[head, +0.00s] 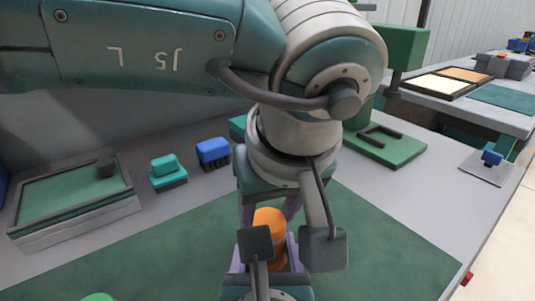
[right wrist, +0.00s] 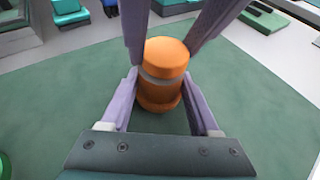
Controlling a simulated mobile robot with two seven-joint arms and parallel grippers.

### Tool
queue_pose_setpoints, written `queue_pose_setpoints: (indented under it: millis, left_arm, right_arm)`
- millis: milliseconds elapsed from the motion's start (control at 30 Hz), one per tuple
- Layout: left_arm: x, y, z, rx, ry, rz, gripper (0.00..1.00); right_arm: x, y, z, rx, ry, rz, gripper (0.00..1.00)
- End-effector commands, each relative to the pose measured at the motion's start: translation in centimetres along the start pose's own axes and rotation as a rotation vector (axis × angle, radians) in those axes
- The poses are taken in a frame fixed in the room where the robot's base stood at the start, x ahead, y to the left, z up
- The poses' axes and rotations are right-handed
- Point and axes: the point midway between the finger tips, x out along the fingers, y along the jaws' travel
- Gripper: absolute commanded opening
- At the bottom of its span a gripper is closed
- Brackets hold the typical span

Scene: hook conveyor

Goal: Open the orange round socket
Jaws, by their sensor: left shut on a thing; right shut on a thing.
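The orange round socket (head: 269,222) stands between my two grippers above the green mat. In the right wrist view the socket (right wrist: 163,97) shows an orange upper part, a grey band in the middle and an orange lower part. My left gripper (head: 269,210) reaches down from above, its purple fingers shut on either side of the upper part. My right gripper (right wrist: 158,96) comes from the near side, its purple fingers shut around the lower part. The left arm and finger plates hide some of the socket in the head view.
A green mat (head: 385,250) covers the table. Behind it lie a tray (head: 75,195), a teal block (head: 167,172) and a blue block (head: 213,152). A green stand (head: 390,150) is at the back right. The mat's right side is clear.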

Motion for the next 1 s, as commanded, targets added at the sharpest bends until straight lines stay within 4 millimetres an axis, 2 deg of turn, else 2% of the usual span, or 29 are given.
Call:
queue_pose_setpoints:
  millis: [33, 1000]
  left_arm:
    - [0.1, 0.0, 0.1, 0.000, 0.000, 0.001, 0.00]
    - [-1.9, 0.0, -0.8, -0.001, -0.001, -0.001, 0.00]
  right_arm:
    - [0.1, -0.4, -0.7, -0.002, 0.014, -0.008, 0.00]
    - [0.1, -0.4, -0.7, -0.002, 0.013, -0.010, 0.00]
